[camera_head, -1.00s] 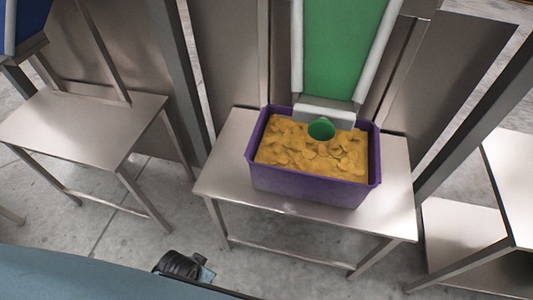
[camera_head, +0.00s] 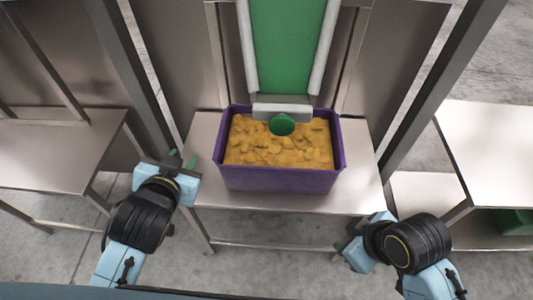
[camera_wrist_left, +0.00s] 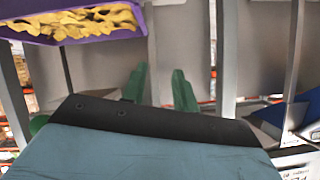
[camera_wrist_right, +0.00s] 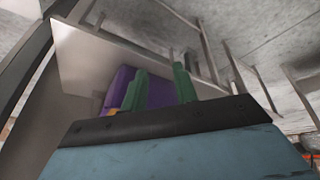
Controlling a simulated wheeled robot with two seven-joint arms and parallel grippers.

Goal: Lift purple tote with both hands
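The purple tote (camera_head: 280,181) stands upright on a steel table, filled with yellow chip-like pieces (camera_head: 285,150). The tote also shows in the left wrist view (camera_wrist_left: 110,36) and in the right wrist view (camera_wrist_right: 163,92). My left gripper (camera_head: 182,160) is to the left of the tote, apart from it, with its green fingers spread and empty; they show in the left wrist view (camera_wrist_left: 160,88). My right gripper (camera_head: 348,240) is lower right of the tote, apart from it. Its green fingers are spread and empty in the right wrist view (camera_wrist_right: 162,88).
The steel table (camera_head: 340,196) has bare top around the tote. A green chute (camera_head: 288,45) with a pale lip comes down behind the tote, and a green round piece (camera_head: 282,124) hangs over the contents. Steel posts and other tables stand to the left (camera_head: 50,160) and right (camera_head: 490,150).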

